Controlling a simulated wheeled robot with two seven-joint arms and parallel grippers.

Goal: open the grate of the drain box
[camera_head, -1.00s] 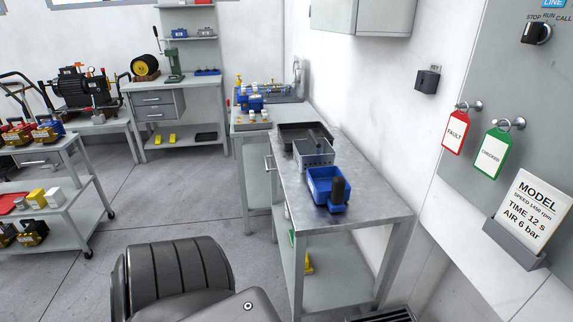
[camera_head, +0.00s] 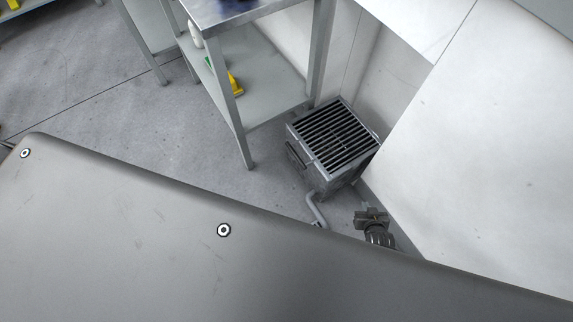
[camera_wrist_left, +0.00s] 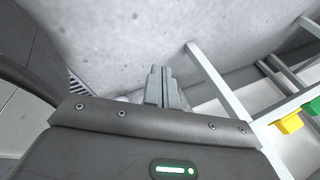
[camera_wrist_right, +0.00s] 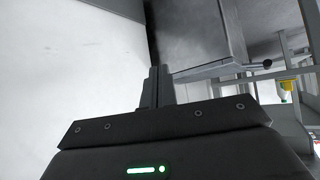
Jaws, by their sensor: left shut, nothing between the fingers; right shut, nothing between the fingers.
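The drain box (camera_head: 345,176) is a grey metal box on the floor in the head view, below the wall. Its slatted dark grate (camera_head: 335,135) lies flat across the top. A handle (camera_head: 296,154) sits on the box's left side. My right gripper (camera_head: 371,214) is shut and empty, in front of the box and apart from the grate in the picture. Its closed fingers show in the right wrist view (camera_wrist_right: 155,72). My left gripper (camera_wrist_left: 162,72) is shut and empty in its wrist view, with slats of the grate (camera_wrist_left: 80,92) to its left. The head view does not show it.
A metal workbench (camera_head: 265,80) stands left of the drain box, with a yellow item (camera_head: 235,85) on its lower shelf. The white wall (camera_head: 490,150) rises close on the right. Floor is clear left of the bench leg. My own grey body covers the lower picture.

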